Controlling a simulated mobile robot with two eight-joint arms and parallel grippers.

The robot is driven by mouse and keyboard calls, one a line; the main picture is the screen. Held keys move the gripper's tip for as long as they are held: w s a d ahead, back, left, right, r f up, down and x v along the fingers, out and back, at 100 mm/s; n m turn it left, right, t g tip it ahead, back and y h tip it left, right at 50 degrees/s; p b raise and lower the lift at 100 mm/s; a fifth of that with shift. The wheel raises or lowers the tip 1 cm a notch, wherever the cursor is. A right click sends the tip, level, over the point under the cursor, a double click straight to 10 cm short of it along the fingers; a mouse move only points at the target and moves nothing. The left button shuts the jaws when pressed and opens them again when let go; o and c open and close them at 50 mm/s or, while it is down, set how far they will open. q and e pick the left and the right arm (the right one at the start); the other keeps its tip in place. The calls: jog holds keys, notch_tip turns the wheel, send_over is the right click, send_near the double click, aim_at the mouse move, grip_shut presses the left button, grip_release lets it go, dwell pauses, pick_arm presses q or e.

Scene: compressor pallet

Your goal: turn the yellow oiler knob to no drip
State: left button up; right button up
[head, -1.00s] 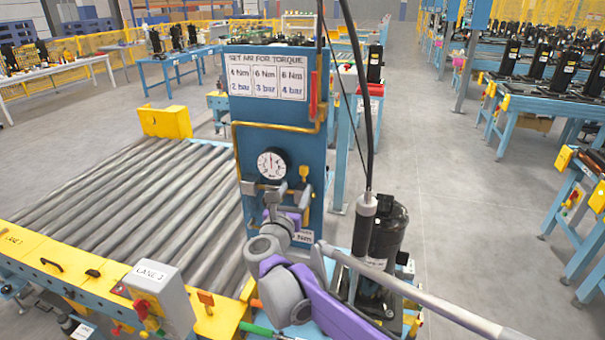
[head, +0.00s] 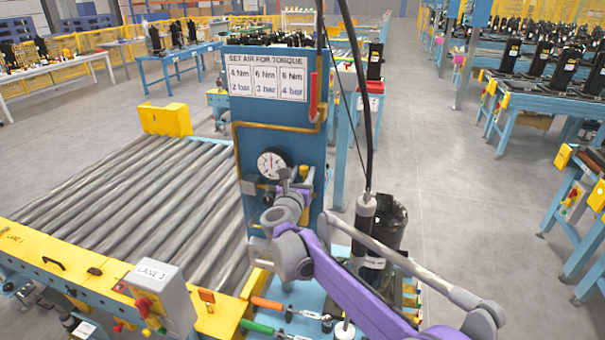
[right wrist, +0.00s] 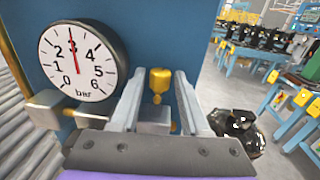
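The yellow oiler knob (right wrist: 159,80) is on the blue panel (head: 275,148), right of the round pressure gauge (right wrist: 78,62), whose red needle points near 3 bar. It also shows in the head view (head: 304,171), partly behind my gripper. My right gripper (right wrist: 160,88) is open, with one finger on each side of the knob in the picture. Gaps show on both sides, and I cannot tell how far the fingertips reach around it. The right gripper (head: 295,179) is in front of the panel in the head view. My left gripper is not in view.
A sign (head: 266,81) about air for torque is on the panel top. A roller conveyor (head: 130,200) lies to the left. A black compressor (head: 391,222) and hanging tool (head: 366,215) stand right of the panel, close to my arm. Screwdrivers (head: 268,303) lie below.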

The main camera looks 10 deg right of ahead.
grip_shut()
jog(key=shift+a, duration=0.1)
jog(key=shift+w+a+m+g+h, duration=0.15)
jog(key=shift+m+g+h, duration=0.5)
jog(key=shift+h, duration=0.45)
jog(key=shift+m+g+h+p, duration=0.55)
jog(key=shift+m+g+h, duration=0.1)
jog(key=shift+m+h, duration=0.3)
jog(key=shift+o, duration=1.8)
grip_release()
